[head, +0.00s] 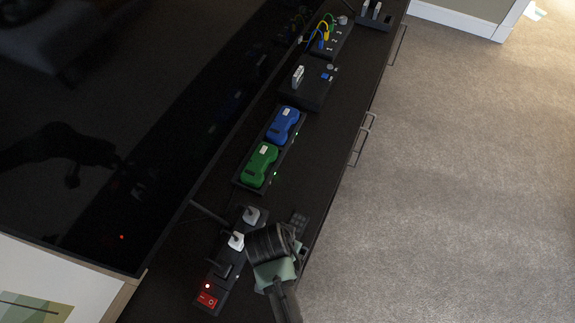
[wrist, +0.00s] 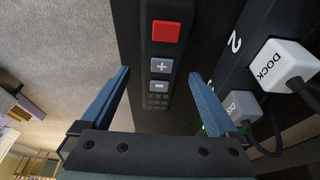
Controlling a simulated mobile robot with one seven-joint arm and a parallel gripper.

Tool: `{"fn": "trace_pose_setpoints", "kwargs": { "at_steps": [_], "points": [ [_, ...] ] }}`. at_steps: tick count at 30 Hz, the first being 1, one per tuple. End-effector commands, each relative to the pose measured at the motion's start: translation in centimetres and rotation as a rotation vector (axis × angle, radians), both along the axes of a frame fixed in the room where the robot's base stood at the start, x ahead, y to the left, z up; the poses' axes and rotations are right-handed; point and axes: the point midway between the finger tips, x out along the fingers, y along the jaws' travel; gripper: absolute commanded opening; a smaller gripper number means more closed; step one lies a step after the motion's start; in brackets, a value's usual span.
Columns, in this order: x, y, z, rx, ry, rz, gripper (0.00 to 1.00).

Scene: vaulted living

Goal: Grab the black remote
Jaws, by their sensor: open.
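The black remote (wrist: 158,45) lies on the dark cabinet top. In the wrist view it shows a red button, grey plus and minus buttons and a small keypad. My gripper (wrist: 159,75) is open, with one blue-grey finger to each side of the remote in that view. Nothing is held, and I cannot tell how high the fingertips are above the remote. In the head view, the remote's keypad end (head: 298,221) shows near the cabinet's front edge; my wrist hides the rest of it and the fingertips.
A power strip (head: 222,272) with plugs and a red switch lies left of the remote; its DOCK plug (wrist: 283,62) is close in the wrist view. Green (head: 259,165) and blue (head: 283,125) devices sit in a dock farther back. A large black screen (head: 130,110) stands behind.

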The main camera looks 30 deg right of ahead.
Motion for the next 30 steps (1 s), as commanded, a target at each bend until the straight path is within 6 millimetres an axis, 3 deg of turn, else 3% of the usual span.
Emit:
{"fn": "trace_pose_setpoints", "kwargs": {
  "at_steps": [8,24,30],
  "points": [
    [0.07,-0.1,-0.35,0.0,0.0,0.0,0.95],
    [0.06,-0.07,-0.33,0.0,0.0,0.001,0.0],
    [0.09,-0.07,-0.26,0.0,-0.001,0.0,0.0]
  ]
}}
